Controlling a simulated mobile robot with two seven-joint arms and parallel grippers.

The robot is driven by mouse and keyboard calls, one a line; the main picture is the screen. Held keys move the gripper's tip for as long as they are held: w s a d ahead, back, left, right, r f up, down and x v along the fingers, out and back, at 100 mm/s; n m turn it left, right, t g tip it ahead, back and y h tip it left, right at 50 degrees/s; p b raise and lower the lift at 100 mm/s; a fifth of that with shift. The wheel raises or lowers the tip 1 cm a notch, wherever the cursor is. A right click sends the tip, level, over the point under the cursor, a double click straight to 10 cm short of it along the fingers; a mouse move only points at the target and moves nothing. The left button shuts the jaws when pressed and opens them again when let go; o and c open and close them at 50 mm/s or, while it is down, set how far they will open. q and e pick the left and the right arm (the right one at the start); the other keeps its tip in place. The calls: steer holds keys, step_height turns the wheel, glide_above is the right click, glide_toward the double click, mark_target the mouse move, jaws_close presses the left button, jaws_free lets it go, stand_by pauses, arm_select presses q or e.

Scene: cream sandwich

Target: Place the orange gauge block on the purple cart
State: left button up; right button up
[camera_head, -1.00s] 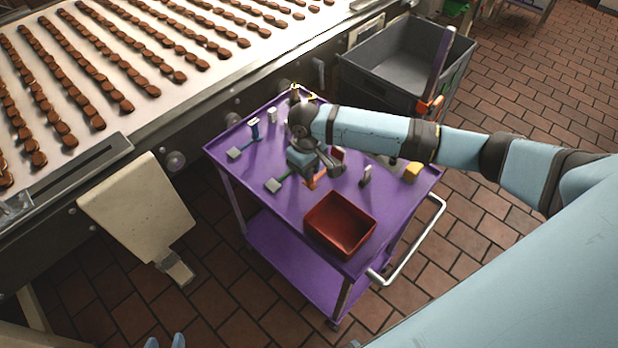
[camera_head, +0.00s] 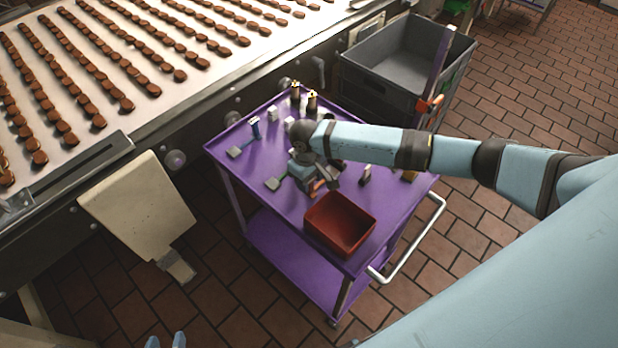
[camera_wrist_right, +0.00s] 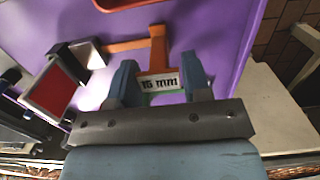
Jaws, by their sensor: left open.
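The orange gauge block (camera_head: 318,184) is on the purple cart (camera_head: 232,165), just behind the red bin, partly hidden by my right gripper (camera_head: 312,178) in the head view. In the right wrist view, its orange bar (camera_wrist_right: 155,45) and a white label reading "15 mm" show. The label end sits between the two blue fingers of my right gripper (camera_wrist_right: 160,88), close to both. I cannot tell whether they clamp it. My left gripper (camera_head: 165,342) shows only as two pale blue fingertips, spread apart, at the bottom edge of the head view, away from the cart.
A red bin (camera_head: 340,198) stands at the cart's front. Small gauges with blue (camera_head: 256,128) and green (camera_head: 285,178) parts lie left and behind. A grey crate (camera_head: 375,85) stands beyond the cart. A conveyor with chocolate biscuits (camera_head: 120,95) runs behind.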

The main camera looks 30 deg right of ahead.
step_height(320, 180, up, 12)
steer(key=shift+w+r+b, duration=0.15)
steer(key=shift+w+b, duration=0.25)
steer(key=shift+b, duration=0.05)
steer(key=shift+a, duration=0.1)
stand_by(0.5)
